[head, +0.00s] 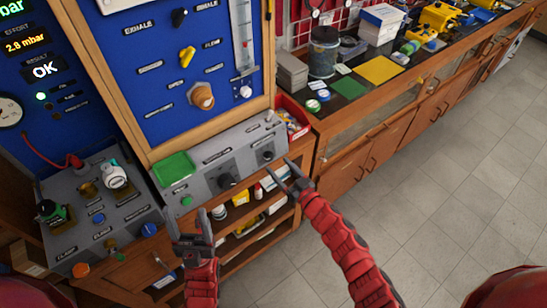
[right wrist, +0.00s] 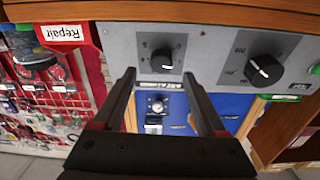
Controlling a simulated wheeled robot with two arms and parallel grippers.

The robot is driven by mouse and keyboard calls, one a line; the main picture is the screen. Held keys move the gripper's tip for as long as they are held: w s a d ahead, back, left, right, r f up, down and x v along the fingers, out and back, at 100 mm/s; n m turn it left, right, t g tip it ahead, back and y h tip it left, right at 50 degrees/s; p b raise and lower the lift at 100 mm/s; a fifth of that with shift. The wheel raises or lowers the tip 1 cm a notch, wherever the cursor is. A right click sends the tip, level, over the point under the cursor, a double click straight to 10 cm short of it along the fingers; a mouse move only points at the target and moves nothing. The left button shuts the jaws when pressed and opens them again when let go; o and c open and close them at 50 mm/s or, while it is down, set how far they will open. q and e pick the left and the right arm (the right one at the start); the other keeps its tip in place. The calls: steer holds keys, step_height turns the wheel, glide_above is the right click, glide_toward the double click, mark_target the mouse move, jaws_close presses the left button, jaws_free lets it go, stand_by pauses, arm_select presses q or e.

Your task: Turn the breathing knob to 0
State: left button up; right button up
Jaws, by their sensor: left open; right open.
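The grey control panel (head: 200,178) on the bench front carries two black knobs. The smaller right-hand knob (head: 267,155) shows in the right wrist view (right wrist: 162,60) above a label that seems to read breathing, upside down; its white mark points down in that view. The larger knob (head: 227,181) is left of it and also shows in the right wrist view (right wrist: 264,69). My right gripper (head: 284,174) is open and empty, in front of the smaller knob and apart from it; its fingers straddle it in the wrist view. My left gripper (head: 188,220) is open and empty, below the panel.
A grey box with fittings (head: 100,210) is at left. Shelves with small items lie below the panel. The floor (head: 440,190) at right is clear.

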mark_target(271, 158)
steer(key=shift+p+x, duration=0.4)
steer(key=shift+x, duration=1.65)
steer(key=shift+c, duration=0.2)
steer(key=shift+s, duration=0.1)
jaws_close()
